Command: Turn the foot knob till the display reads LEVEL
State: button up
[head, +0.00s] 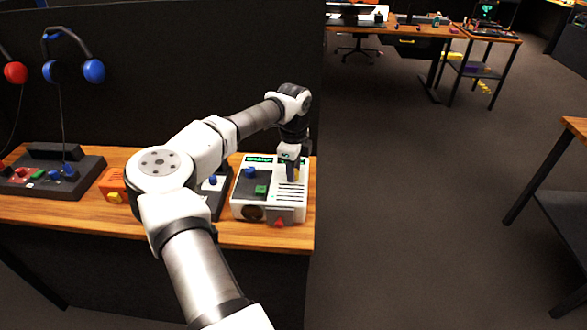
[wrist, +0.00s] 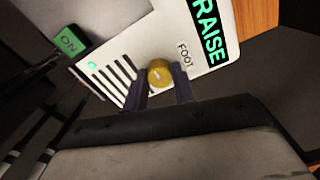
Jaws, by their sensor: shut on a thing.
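The foot knob (wrist: 159,73) is a round yellow knob beside the word FOOT on the white panel (head: 240,208). My gripper (wrist: 161,88) is shut on the knob, one dark finger on each side of it. In the head view my gripper (head: 293,173) points down at the panel's right part and mostly hides the knob. The display (wrist: 209,32) reads RAISE in green letters on black in the wrist view. In the head view the display (head: 259,159) is too small to read.
The panel also carries a green ON button (wrist: 68,41), a blue ball (head: 250,172) and a red part (head: 280,223) at its front. A dark console (head: 85,185) stands on the wooden bench to the left. The bench ends just right of the panel.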

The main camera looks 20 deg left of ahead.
jog(key=shift+m, duration=0.3)
jog(key=m+b, duration=0.2)
jog(key=m, duration=0.2)
jog(key=shift+m, duration=0.3)
jog(key=m+b, duration=0.1)
jog(key=m, duration=0.4)
jog(key=shift+m, duration=0.4)
jog(key=o, duration=1)
notch_tip(320, 180, up, 14)
jog(key=b, duration=0.3)
